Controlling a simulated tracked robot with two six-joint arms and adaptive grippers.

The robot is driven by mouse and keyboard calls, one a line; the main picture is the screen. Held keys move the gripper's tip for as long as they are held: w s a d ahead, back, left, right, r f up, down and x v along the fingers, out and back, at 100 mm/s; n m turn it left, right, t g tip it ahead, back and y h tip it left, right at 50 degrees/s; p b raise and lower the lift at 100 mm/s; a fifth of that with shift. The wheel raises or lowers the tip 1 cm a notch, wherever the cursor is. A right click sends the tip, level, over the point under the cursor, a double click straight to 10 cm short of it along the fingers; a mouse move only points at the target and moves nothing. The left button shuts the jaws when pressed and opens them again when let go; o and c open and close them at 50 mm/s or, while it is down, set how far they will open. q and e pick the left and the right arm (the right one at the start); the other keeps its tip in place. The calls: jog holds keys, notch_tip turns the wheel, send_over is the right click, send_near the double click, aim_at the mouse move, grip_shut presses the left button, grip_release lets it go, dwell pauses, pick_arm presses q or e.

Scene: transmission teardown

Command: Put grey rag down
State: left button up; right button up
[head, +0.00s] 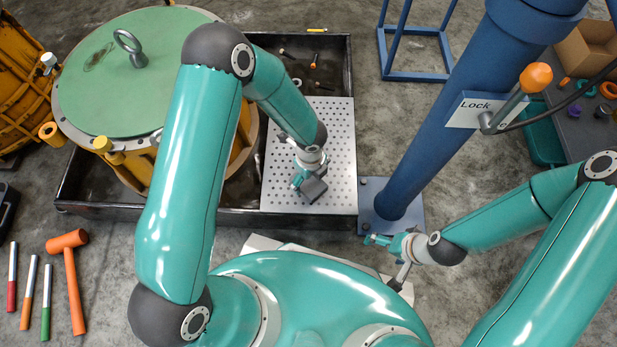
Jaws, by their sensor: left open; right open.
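A small dark grey piece (314,190), which looks like the grey rag, is at the tips of my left gripper (300,180), over the perforated metal plate (337,150). I cannot tell whether it touches the plate or the fingers. My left gripper is open and points down at the plate, partly hidden by its own wrist. My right gripper (378,240) is open and empty, near the foot of the blue column, away from the rag.
A green-lidded housing (160,85) stands in the black tray (345,60), with small parts at the tray's back. The blue column (440,110) carries a "Lock" sign (475,108) and orange-knobbed lever (535,78). An orange mallet (70,270) and several coloured-handled tools lie lower left.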

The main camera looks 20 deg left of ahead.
pick_arm(q)
notch_tip(320, 180, up, 9)
jog(key=p, duration=0.4)
jog(key=s+f+n+h, duration=0.2)
jog(key=s+n, duration=0.4)
jog(key=n, duration=0.7)
jog(key=s+f+n+h, duration=0.1)
jog(key=s+n+h, duration=0.1)
jog(key=s+n, duration=0.5)
jog(key=n, duration=0.6)
jog(key=shift+s+a+f+t, duration=0.15)
jog(key=shift+a+f+t, duration=0.15)
jog(key=shift+f, duration=0.1)
